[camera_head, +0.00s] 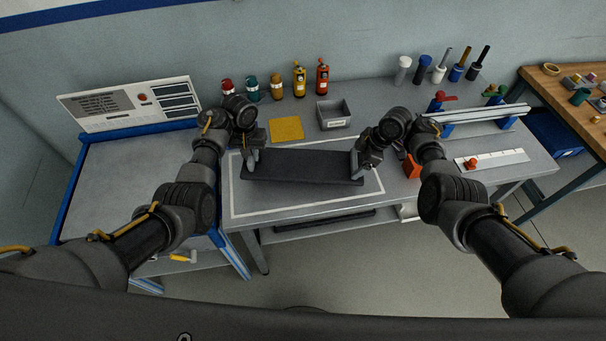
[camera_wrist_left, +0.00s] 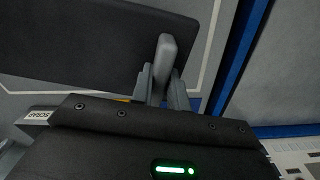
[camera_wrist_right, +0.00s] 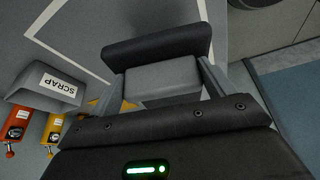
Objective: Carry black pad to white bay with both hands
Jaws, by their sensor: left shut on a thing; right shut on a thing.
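The long black pad (camera_head: 303,168) spans between my two grippers, roughly level, within or above the white-outlined bay (camera_head: 310,204) on the grey bench. I cannot tell if its underside touches the bench. My left gripper (camera_head: 251,156) is shut on the grey grip at the pad's left end. In the left wrist view the pad (camera_wrist_left: 100,45) extends left from this grip (camera_wrist_left: 165,55). My right gripper (camera_head: 358,164) is shut on the grey grip at the right end. The right wrist view shows that grip (camera_wrist_right: 163,78) between the fingers, with the pad's black end (camera_wrist_right: 157,39) beyond.
Behind the pad lie a yellow square (camera_head: 286,128) and a grey SCRAP bin (camera_head: 333,114). Several bottles line the wall. An orange block (camera_head: 412,166) stands close to my right gripper. A rail fixture (camera_head: 480,117) is at the right. A blue-edged table (camera_head: 120,180) adjoins at left.

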